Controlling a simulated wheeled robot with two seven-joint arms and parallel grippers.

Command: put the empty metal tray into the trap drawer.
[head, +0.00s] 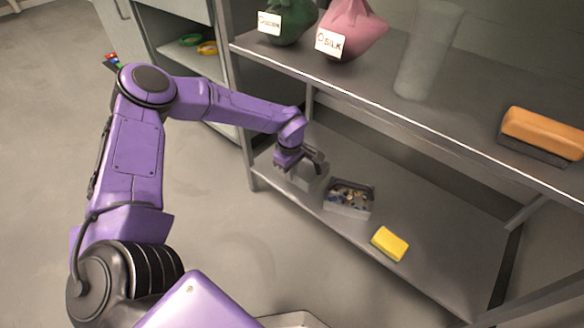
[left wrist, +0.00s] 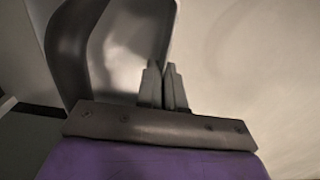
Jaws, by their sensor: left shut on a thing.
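A grey metal tray (head: 312,184) stands on the lower shelf of the rail unit, at its left end. My left gripper (head: 300,163) is over it from above and is shut on it, seemingly at its edge; the hand hides part of the tray. In the left wrist view the two fingertips (left wrist: 164,88) are close together, and what lies between them is too dark to make out. A second grey tray (head: 334,208) filled with small mixed pieces stands just to the right. I cannot make out the trap drawer. My right gripper is not in view.
A yellow sponge-like block (head: 390,243) lies on the lower shelf (head: 450,245), right of the trays. The upper shelf (head: 375,92) overhangs it, bearing green (head: 290,20) and pink (head: 352,30) bags, a pale cylinder (head: 428,50) and an orange-topped block (head: 542,133). A cabinet (head: 165,40) stands behind left.

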